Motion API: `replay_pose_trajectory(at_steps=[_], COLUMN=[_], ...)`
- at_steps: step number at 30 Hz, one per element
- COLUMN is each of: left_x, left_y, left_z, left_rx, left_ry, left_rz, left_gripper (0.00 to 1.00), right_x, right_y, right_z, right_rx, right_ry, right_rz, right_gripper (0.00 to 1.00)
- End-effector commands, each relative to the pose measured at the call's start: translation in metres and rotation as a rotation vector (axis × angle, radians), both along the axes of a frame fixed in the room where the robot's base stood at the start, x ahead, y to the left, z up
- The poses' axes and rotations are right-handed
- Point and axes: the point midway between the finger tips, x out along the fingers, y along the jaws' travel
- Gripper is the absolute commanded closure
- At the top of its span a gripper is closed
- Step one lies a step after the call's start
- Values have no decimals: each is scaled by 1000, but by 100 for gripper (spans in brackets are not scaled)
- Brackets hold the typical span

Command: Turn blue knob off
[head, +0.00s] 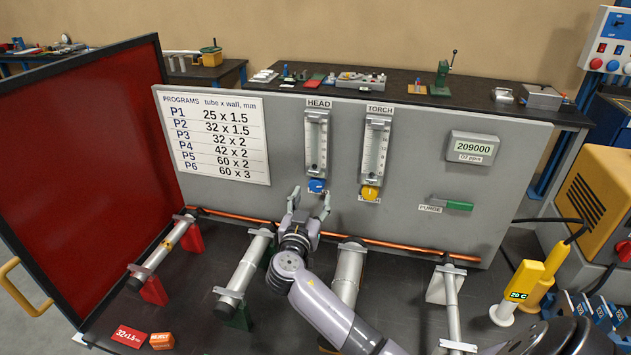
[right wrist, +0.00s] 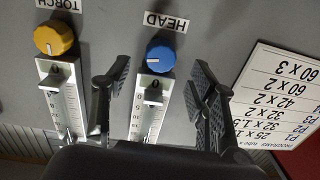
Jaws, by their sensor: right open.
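The blue knob (head: 317,186) sits at the foot of the HEAD flow meter (head: 316,143) on the grey panel. In the right wrist view the blue knob (right wrist: 160,57) has a white pointer mark, and the HEAD label stands beside it. My right gripper (head: 310,198) is open just below and in front of the knob. In the right wrist view its fingers (right wrist: 158,85) stand on either side of the HEAD meter, with the knob between and beyond the tips, not touched. My left gripper is not in view.
The yellow knob (head: 370,192) under the TORCH meter (head: 375,150) is close to the right of the blue one. A copper tube (head: 385,243) runs along the panel's foot over several clamps. A red screen (head: 85,170) stands at the left.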

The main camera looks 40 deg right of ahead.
Motion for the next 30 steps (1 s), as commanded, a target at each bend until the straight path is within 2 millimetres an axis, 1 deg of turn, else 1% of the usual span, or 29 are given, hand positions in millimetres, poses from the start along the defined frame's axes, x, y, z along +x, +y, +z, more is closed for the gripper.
replay_pose_trajectory(at_steps=[1, 3, 9, 15, 21, 23, 30], left_x=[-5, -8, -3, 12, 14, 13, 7], left_y=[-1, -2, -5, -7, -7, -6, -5], left_z=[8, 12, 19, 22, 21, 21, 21], left_rx=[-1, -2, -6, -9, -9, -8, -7], left_ry=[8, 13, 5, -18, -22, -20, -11], left_rz=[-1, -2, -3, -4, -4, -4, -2], left_gripper=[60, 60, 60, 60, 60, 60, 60], right_x=[8, 17, 33, 38, 38, 38, 38], right_y=[-9, -18, -35, -40, -40, -40, -40], right_z=[5, 4, 1, 0, -1, -1, -1], right_rx=[-4, -3, -2, 0, 0, 0, -1], right_ry=[2, 1, 1, 0, 0, 0, 1], right_rz=[-2, -1, 1, 0, 1, 1, 1], right_gripper=[47, 47, 47, 47, 47, 49, 65])
